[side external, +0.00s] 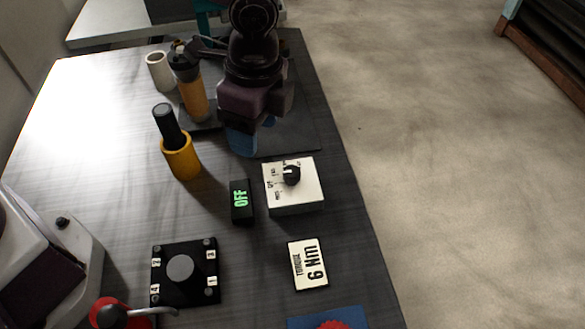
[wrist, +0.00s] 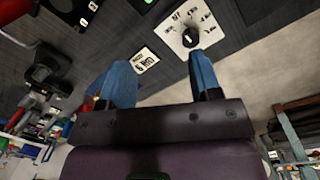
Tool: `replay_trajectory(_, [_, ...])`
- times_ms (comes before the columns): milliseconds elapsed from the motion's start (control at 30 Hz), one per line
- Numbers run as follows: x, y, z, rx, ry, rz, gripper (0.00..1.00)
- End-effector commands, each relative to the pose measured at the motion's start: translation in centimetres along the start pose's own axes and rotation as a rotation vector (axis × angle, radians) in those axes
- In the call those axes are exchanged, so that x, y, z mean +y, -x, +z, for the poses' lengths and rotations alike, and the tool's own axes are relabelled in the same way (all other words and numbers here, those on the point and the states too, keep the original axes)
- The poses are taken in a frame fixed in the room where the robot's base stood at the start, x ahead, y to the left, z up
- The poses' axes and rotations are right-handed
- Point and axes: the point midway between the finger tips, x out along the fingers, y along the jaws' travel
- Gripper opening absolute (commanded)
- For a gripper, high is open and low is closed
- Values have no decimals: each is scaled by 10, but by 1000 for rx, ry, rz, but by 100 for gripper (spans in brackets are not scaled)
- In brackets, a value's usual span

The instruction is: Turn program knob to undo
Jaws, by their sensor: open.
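The program knob (side external: 291,175) is a small black knob with a white mark, on top of a white box (side external: 305,202) with printed labels around the knob. The labels are too small to read surely. In the wrist view the knob (wrist: 190,37) and its box (wrist: 175,42) show at the top, beyond my right-hand finger. My gripper (side external: 256,133) has blue fingers and hangs behind the box in the side view, apart from the knob. In the wrist view my gripper (wrist: 160,78) is open, with nothing between the fingers.
A black display (side external: 241,201) reading green OFF stands left of the box. A "6 Nm" torque sign (side external: 308,264) and a black numbered plate (side external: 185,287) lie nearer the camera. A yellow holder (side external: 181,158), orange bottle (side external: 194,98) and white cup (side external: 159,71) stand left of my arm.

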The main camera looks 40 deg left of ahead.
Motion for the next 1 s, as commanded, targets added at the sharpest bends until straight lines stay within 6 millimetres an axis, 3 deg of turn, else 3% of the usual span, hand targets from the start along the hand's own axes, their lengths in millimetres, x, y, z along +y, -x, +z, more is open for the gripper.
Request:
replay_trajectory(100, [-12, -12, -32, 44, -170, 6, 58])
replay_trajectory(200, [-30, 2, -47, 68, -305, -60, 58])
replay_trajectory(467, [-36, -5, -44, 42, -414, -81, 58])
replay_trajectory(1000, [-42, -105, -49, 43, -409, -80, 58])
